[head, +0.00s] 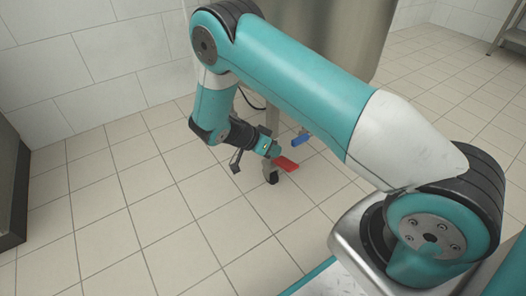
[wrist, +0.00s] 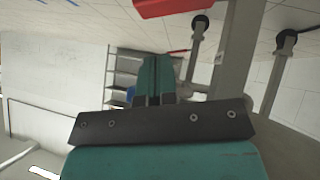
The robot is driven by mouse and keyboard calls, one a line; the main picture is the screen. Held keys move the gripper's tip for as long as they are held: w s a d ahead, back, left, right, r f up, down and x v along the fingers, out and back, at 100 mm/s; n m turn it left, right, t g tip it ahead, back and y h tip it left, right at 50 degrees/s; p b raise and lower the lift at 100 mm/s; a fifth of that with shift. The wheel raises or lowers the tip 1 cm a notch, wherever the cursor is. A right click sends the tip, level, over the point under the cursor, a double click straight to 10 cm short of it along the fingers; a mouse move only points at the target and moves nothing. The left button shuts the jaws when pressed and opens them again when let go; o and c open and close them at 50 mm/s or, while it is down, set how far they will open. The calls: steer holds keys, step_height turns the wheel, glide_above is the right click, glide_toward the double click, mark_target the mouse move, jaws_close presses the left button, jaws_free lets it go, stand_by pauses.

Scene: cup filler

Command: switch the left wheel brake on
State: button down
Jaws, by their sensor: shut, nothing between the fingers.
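A red brake lever (head: 286,164) sticks out at the nearer castor wheel (head: 271,177), low under the steel machine. A blue lever (head: 302,138) is farther back and to the right. My gripper (head: 274,150) is low, just above and left of the red lever; I cannot tell whether they touch. In the wrist view my gripper's teal fingers (wrist: 154,75) are together with nothing between them. A large red part (wrist: 165,7) shows at the top edge, apart from the fingers in the picture. A small blue bit (wrist: 130,95) is partly hidden behind the gripper.
The steel machine body (head: 325,35) stands behind my arm on thin legs. Its castors also show in the wrist view (wrist: 286,41). A shelf rack (wrist: 122,68) stands far off. A dark cabinet (head: 12,190) is at the left edge. The tiled floor (head: 110,215) between is clear.

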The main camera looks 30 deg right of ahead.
mark_target(287, 166)
steer(key=f+b, duration=0.1)
steer(key=d+f, duration=0.1)
steer(key=f, duration=0.1)
steer(key=s+f+b, duration=0.1)
steer(key=shift+s+d+f+b, duration=0.1)
steer(key=shift+d+f+b, duration=0.1)
steer(key=shift+d+b, duration=0.15)
steer(key=shift+s+f+b, duration=0.25)
steer(key=shift+f+b, duration=0.1)
steer(key=shift+f, duration=0.15)
steer(key=shift+a, duration=0.15)
